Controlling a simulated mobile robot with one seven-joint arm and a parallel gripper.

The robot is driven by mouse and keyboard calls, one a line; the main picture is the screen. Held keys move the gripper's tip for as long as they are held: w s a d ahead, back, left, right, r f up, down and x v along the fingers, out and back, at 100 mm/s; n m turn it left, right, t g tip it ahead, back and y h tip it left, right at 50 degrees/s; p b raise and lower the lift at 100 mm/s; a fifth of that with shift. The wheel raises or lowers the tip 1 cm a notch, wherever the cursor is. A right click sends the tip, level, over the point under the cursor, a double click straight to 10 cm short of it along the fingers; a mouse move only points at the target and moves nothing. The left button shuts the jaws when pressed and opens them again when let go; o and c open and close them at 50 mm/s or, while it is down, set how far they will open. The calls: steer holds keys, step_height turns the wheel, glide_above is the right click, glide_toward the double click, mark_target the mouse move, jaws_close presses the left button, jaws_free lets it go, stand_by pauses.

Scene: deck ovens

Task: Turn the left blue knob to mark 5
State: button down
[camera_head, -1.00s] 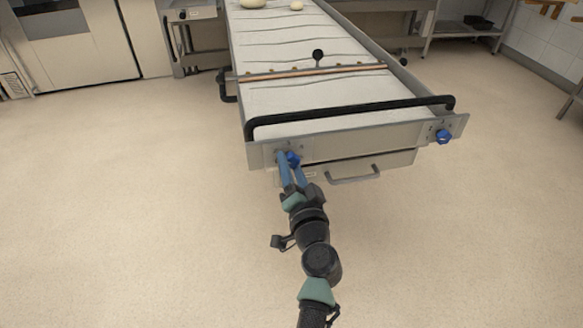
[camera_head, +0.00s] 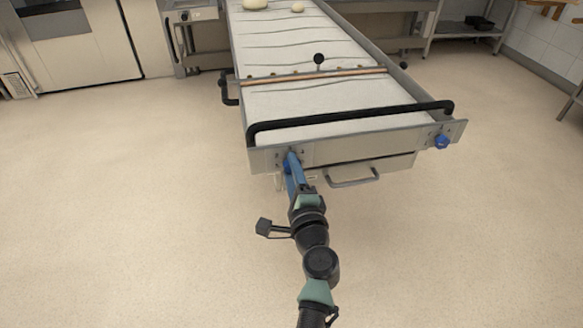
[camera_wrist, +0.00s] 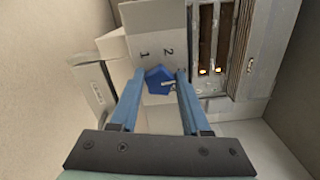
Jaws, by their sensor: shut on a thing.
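The left blue knob (camera_wrist: 160,80) sits on the metal front plate of the loader, between my two blue fingers in the wrist view. A pale pointer line shows on its right side. Marks "1" and "2" are readable on the plate above it; other marks are hidden or too small. My gripper (camera_wrist: 157,88) is shut on the knob. In the head view my gripper (camera_head: 290,160) reaches the left end of the front plate and mostly covers the left knob (camera_head: 287,167). The right blue knob (camera_head: 441,141) is at the plate's other end, untouched.
A black bar handle (camera_head: 350,120) runs across the loader's front, just above the knobs. A grey drawer handle (camera_head: 352,178) sticks out below, right of my gripper. The long white belt (camera_head: 320,100) stretches away, with dough pieces (camera_head: 256,4) far back. Floor around is clear.

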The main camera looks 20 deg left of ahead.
steer(key=m+p, duration=0.3)
steer(key=m, duration=0.5)
steer(key=m+p, duration=0.4)
steer(key=m, duration=0.4)
steer(key=m+p, duration=0.3)
steer(key=m, duration=0.6)
steer(key=shift+w+d+r, duration=0.1)
steer(key=shift+w+d, duration=0.1)
steer(key=shift+d, duration=0.15)
steer(key=shift+c, duration=1.8)
jaws_free()
steer(key=shift+p, duration=0.3)
